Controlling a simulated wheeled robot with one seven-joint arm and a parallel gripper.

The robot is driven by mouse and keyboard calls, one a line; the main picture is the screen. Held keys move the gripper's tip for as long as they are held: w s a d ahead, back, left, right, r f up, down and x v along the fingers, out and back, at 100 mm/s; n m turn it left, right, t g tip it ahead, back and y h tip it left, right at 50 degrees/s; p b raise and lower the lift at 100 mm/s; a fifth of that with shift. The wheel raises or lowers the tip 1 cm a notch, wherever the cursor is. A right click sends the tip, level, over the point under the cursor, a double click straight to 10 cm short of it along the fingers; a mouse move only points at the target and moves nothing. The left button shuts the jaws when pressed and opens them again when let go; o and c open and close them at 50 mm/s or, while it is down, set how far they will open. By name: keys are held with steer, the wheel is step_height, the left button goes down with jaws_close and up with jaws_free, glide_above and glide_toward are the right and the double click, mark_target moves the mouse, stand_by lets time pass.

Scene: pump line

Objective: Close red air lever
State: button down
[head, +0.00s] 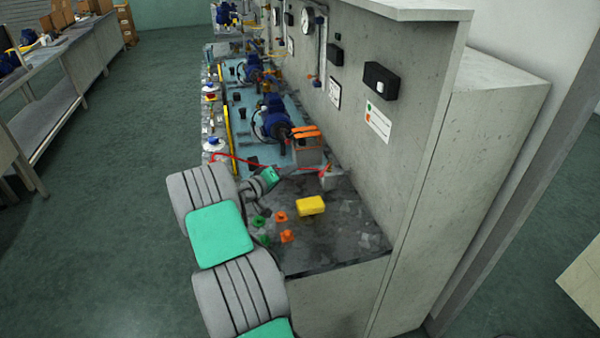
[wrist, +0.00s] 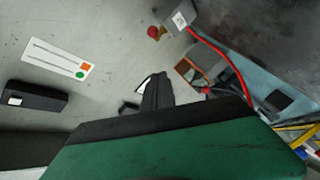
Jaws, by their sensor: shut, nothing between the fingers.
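A small red part (head: 325,170), which looks like the red air lever, sits by a grey block (head: 331,182) at the wall side of the bench. In the wrist view a red knob-like part (wrist: 153,32) shows beside a grey block (wrist: 180,18), with a red hose running from the block. The lever's exact angle is too small to tell. My gripper (wrist: 156,90) is shut and empty, its dark fingers apart from the red part and below it in the wrist view. In the head view my green gripper body (head: 270,177) is left of the red part.
A yellow block (head: 311,205), orange pieces (head: 287,236) and green pieces (head: 258,221) lie on the near bench end. A red hose (head: 235,158) crosses behind my gripper. Blue pumps (head: 271,120) stand farther back. A grey wall panel (head: 400,110) bounds the right; open floor lies left.

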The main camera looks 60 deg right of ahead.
mark_target(325, 169)
steer(key=s+d+f+p, duration=0.3)
steer(key=s+d, duration=0.2)
steer(key=d, duration=0.3)
steer(key=shift+f, duration=0.25)
steer(key=shift+t, duration=0.3)
